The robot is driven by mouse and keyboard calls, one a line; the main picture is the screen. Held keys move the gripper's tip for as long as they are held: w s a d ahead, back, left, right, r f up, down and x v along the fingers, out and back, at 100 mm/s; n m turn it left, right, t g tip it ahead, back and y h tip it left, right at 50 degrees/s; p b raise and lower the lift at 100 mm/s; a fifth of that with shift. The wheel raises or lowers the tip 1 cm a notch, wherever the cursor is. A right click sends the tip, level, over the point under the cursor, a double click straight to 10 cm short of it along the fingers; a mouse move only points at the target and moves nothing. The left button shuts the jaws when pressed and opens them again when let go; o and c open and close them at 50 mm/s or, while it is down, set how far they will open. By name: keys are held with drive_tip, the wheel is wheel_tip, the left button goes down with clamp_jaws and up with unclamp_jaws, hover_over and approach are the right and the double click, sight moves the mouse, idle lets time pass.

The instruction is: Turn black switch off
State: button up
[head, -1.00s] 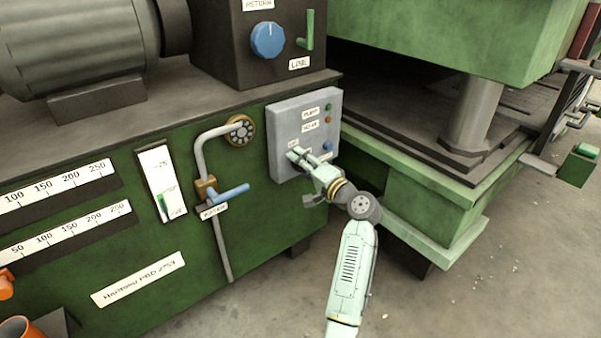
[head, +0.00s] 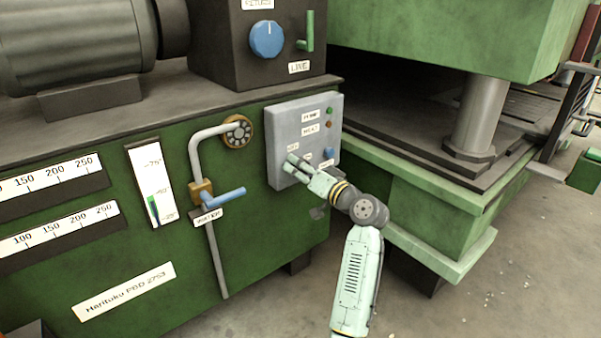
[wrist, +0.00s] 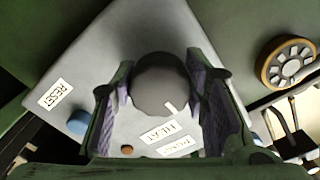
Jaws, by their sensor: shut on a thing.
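The black switch (wrist: 160,88) is a round, dark grey knob with a white pointer mark, between my gripper's two fingers in the wrist view. My gripper (wrist: 157,78) is shut on it, with a finger on each side. In the head view my gripper (head: 291,161) reaches the lower left part of the grey control panel (head: 288,118) and hides the knob there. The small labels around the knob are too blurred to read in the head view.
The panel has a blue button (head: 329,153) labelled RESET in the wrist view, a green light (head: 330,111) and an orange light (head: 328,124). A pipe with a blue-handled valve (head: 222,198) stands left of it. Open floor lies to the lower right.

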sight(292, 129)
idle(0.4)
drive_tip(key=o, duration=1.1)
drive_tip(key=shift+o, duration=0.2)
drive_tip(key=shift+r, duration=0.1)
wheel_tip(292, 129, up, 10)
drive_tip(key=shift+f, duration=0.1)
